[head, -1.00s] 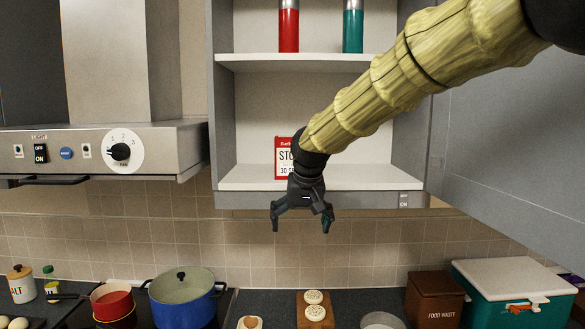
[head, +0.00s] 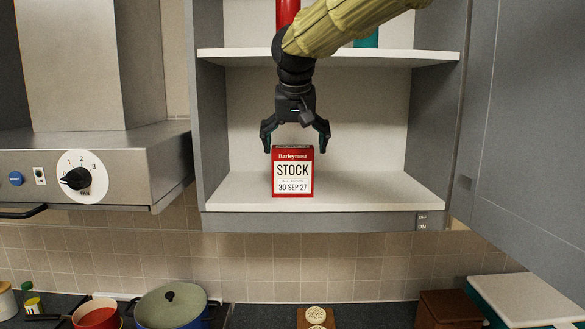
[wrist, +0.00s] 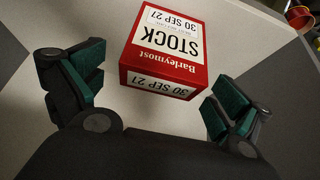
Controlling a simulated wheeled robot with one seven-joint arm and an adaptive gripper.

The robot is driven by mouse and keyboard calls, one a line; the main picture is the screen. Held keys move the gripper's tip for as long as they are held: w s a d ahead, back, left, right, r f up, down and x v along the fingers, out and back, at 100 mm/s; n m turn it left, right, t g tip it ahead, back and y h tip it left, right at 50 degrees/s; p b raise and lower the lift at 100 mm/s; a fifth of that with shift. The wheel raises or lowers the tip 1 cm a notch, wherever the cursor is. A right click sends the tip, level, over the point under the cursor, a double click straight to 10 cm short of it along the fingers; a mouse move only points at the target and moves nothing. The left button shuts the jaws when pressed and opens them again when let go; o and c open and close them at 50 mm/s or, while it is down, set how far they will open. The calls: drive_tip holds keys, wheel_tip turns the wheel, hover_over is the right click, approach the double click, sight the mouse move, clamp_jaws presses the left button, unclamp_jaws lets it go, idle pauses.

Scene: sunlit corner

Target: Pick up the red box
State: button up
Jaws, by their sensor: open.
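The red box (head: 293,174) has a white label reading "STOCK" and stands upright on the lower shelf of the open cupboard. My gripper (head: 295,146) points down just above it, with one finger to each side of the box's top. In the wrist view the red box (wrist: 165,48) shows its label and top, beyond and between my open fingers (wrist: 152,100). The fingers are apart from the box, with nothing held.
The lower shelf (head: 380,190) is bare on both sides of the box. The upper shelf (head: 390,58) lies behind my arm and holds a red container (head: 287,12) and a teal one (head: 366,40). The cupboard door (head: 525,130) stands open at right. Pots sit below.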

sight(293, 159)
drive_tip(key=shift+w+a+f+p, duration=0.2)
drive_tip(key=shift+f+p, duration=0.25)
drive_tip(key=shift+p, duration=0.35)
drive_tip(key=p+x, duration=0.1)
drive_tip(key=x, duration=0.2)
drive_tip(key=shift+w+p, duration=0.2)
drive_tip(key=shift+p, duration=0.2)
drive_tip(key=shift+w+f, duration=0.15)
drive_tip(key=shift+f, duration=0.25)
drive_tip(key=shift+c, duration=0.2)
drive_tip(key=c, duration=0.9)
